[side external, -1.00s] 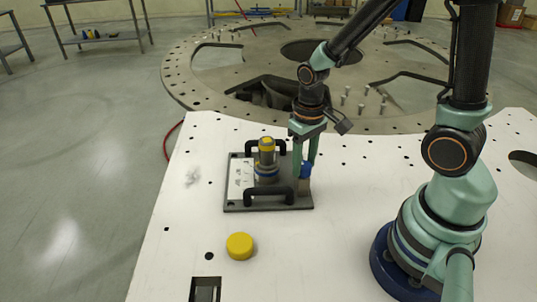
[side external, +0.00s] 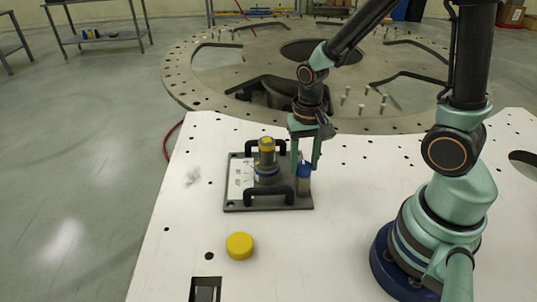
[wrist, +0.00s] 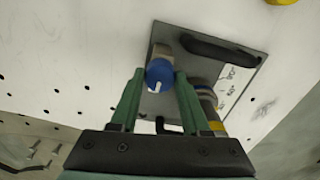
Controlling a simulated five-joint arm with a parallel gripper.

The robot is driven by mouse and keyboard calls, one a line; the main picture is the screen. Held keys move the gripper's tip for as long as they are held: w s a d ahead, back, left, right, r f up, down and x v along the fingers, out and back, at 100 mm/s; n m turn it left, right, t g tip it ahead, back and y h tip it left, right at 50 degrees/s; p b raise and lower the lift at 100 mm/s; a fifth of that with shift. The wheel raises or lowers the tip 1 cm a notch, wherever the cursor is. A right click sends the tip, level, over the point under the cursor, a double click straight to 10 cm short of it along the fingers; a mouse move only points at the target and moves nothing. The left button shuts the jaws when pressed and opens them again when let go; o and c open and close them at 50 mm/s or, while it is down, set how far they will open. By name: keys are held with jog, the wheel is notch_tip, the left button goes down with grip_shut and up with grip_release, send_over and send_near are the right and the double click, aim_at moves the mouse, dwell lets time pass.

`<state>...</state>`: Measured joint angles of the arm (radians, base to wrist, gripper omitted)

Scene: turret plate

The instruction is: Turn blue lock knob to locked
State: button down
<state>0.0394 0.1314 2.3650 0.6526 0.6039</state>
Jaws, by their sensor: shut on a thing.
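The blue lock knob (side external: 304,170) sits on a light brown block at the right edge of the dark fixture plate (side external: 236,205). In the wrist view the knob (wrist: 159,71) is a round blue cap, with a white mark at its lower edge pointing toward my gripper's palm. My gripper (side external: 305,167) points down, with one green finger on each side of the knob. In the wrist view the fingertips (wrist: 160,74) are shut on it. The fingers hide part of the knob's sides.
Black handles (side external: 268,196) arch at the plate's front and back. A yellow round cap (side external: 239,246) lies on the white table in front.

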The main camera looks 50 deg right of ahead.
jog(key=shift+c, duration=1.8)
grip_release()
notch_tip(320, 180, up, 12)
jog(key=shift+w+r, duration=0.1)
notch_tip(320, 180, up, 5)
jog(key=n+t, duration=0.6)
jog(key=n, duration=0.1)
send_over(303, 165)
jog(key=s+a, duration=0.1)
jog(key=shift+s+r, duration=0.15)
